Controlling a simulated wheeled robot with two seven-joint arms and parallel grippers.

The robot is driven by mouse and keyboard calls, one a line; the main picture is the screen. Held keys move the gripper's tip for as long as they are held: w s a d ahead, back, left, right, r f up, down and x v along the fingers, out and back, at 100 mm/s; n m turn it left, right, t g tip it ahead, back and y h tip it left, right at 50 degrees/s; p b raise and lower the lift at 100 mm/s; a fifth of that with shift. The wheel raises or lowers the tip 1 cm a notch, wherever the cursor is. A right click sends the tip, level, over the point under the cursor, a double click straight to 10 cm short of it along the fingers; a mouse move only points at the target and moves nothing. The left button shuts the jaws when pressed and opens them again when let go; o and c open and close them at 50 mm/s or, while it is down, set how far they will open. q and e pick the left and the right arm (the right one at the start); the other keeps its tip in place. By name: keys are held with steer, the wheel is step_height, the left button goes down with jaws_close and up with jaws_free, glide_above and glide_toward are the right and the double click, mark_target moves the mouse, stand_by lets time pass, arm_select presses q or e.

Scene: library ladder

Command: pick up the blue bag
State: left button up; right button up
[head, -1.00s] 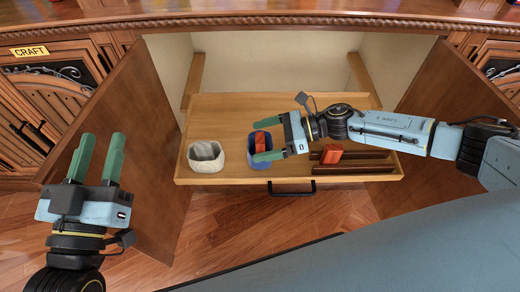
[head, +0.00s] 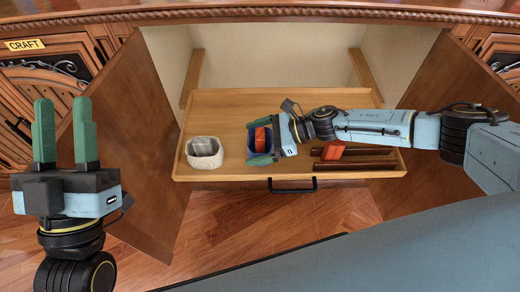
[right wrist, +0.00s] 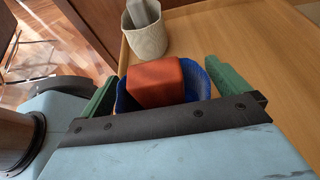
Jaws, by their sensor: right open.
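The blue bag (head: 252,147) stands on a wooden pull-out tray (head: 222,112), with a red block (head: 260,137) inside it. It also shows in the right wrist view (right wrist: 202,86). My right gripper (head: 266,143) is open at the bag, with its green fingers on either side. In the right wrist view the fingers (right wrist: 165,88) flank the bag, and the palm hides its near side. I cannot tell whether they touch it. My left gripper (head: 64,125) is open and empty at the far left, fingers pointing up, away from the tray.
A pale bag (head: 203,160) holding a grey block (head: 205,146) stands on the tray, left of the blue bag. Another red block (head: 333,150) rests by dark rails (head: 355,168) at the right. Open cabinet doors (head: 128,140) flank the tray. A black handle (head: 292,189) is on its front.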

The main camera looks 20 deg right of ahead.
steer(key=shift+w+a+f, duration=0.15)
steer(key=shift+a, duration=0.2)
steer(key=c, duration=0.9)
